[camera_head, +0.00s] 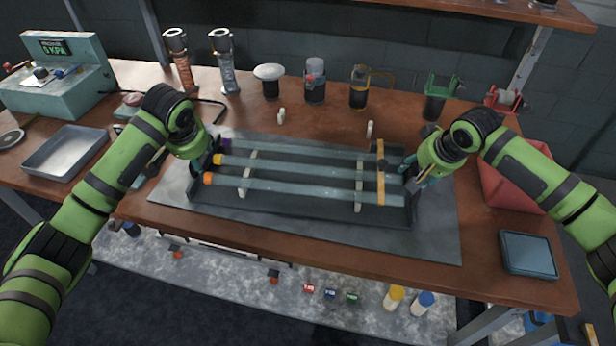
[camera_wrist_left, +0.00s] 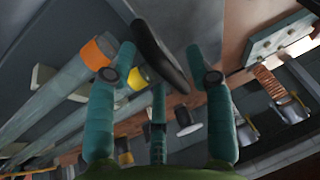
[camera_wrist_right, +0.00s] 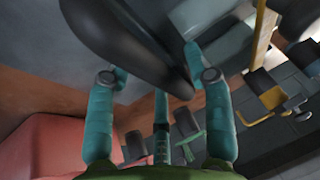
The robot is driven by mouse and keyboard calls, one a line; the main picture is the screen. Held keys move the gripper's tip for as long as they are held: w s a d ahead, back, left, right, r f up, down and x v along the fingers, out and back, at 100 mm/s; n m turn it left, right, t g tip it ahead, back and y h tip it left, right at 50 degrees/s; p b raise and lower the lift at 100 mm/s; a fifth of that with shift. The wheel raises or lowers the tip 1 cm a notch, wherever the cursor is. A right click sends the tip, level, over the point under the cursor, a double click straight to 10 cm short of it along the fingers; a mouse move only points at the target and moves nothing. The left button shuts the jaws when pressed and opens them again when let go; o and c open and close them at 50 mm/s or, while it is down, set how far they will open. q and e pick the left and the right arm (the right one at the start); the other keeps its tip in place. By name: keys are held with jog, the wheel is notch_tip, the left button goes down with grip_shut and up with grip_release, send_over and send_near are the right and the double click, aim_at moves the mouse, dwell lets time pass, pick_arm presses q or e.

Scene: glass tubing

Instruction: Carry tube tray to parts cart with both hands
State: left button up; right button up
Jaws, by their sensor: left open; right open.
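The dark tube tray (camera_head: 290,208) lies on a grey mat (camera_head: 440,235) on the wooden workbench. It holds three long glass tubes (camera_head: 300,188) lying side by side, with purple, yellow and orange end caps at the left. My left gripper (camera_head: 203,160) is at the tray's left end; in the left wrist view its open fingers (camera_wrist_left: 160,62) are on either side of a dark handle (camera_wrist_left: 158,50). My right gripper (camera_head: 415,175) is at the right end; in the right wrist view its open fingers (camera_wrist_right: 150,70) straddle another dark handle (camera_wrist_right: 130,45). The parts cart cannot be made out.
Several holders and bottles (camera_head: 315,82) stand along the bench's back. A gauge machine (camera_head: 60,75) and metal pan (camera_head: 65,152) are at the left. A red bin (camera_head: 510,180) and a blue-grey flat box (camera_head: 528,254) are at the right. A lower shelf (camera_head: 230,290) shows below.

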pick_arm(q)
jog(key=shift+x, duration=0.85)
pick_arm(e)
jog(key=shift+x, duration=0.9)
jog(key=shift+r, duration=0.1)
pick_arm(q)
jog(key=shift+r, duration=0.1)
jog(key=c, duration=1.1)
pick_arm(e)
grip_shut()
pick_arm(q)
jog(key=shift+a, duration=0.15)
grip_shut()
jog(key=shift+a+r, duration=0.1)
jog(key=shift+r, duration=0.05)
pick_arm(e)
jog(key=shift+w+r, duration=0.1)
jog(key=shift+r, duration=0.15)
